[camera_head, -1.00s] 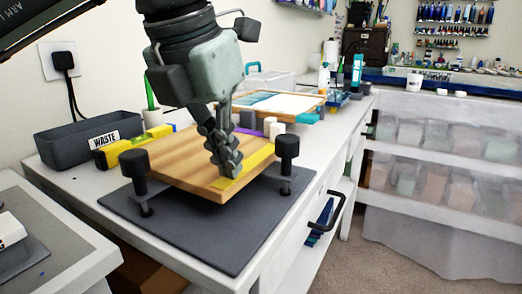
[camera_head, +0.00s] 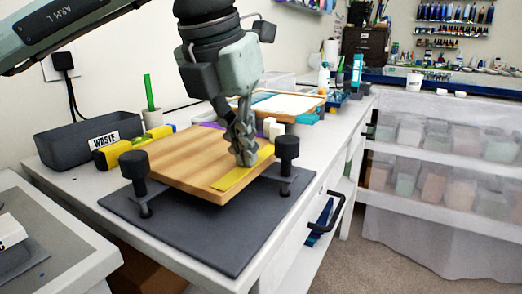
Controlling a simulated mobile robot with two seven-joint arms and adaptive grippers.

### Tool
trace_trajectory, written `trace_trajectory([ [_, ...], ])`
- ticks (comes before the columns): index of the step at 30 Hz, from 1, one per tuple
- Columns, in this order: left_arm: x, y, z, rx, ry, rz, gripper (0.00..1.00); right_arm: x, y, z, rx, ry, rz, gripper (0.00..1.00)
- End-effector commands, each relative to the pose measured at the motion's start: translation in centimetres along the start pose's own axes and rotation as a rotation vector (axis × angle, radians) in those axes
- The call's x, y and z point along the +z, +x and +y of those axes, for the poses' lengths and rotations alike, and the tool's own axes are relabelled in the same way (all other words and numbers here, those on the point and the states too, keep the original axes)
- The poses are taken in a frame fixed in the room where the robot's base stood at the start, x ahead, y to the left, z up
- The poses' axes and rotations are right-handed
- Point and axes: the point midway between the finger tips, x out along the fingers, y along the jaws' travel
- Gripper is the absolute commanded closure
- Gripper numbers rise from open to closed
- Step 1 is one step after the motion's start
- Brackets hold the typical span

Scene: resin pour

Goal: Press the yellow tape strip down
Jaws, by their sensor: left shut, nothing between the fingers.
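The yellow tape strip (camera_head: 233,179) lies along the right-hand edge of the wooden board (camera_head: 178,166). My left gripper (camera_head: 246,162) is shut and empty, pointing down, with its fingertips at the far part of the strip. The fingertips appear to touch the strip or hover just over it; I cannot tell which. They hide part of the strip's far end. The board sits raised above a dark grey mat (camera_head: 190,227), between black clamp posts (camera_head: 134,170) and (camera_head: 287,153). My right gripper is not in view.
A grey waste bin (camera_head: 72,145) and a yellow spirit level (camera_head: 118,152) stand at the left. White blocks (camera_head: 273,128) and a second framed board (camera_head: 295,103) stand behind the gripper. The front of the mat is clear.

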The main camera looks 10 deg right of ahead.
Motion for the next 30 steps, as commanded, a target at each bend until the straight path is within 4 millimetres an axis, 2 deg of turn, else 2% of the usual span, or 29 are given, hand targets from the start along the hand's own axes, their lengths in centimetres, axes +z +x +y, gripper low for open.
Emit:
trace_trajectory([
  [10, 0.9, 0.4, 0.0, -0.001, 0.0, 0.001, 1.0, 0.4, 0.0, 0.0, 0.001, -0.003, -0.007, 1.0],
  [30, 3.1, 1.4, 0.0, 0.0, 0.0, 0.003, 1.0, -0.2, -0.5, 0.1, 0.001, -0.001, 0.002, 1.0],
])
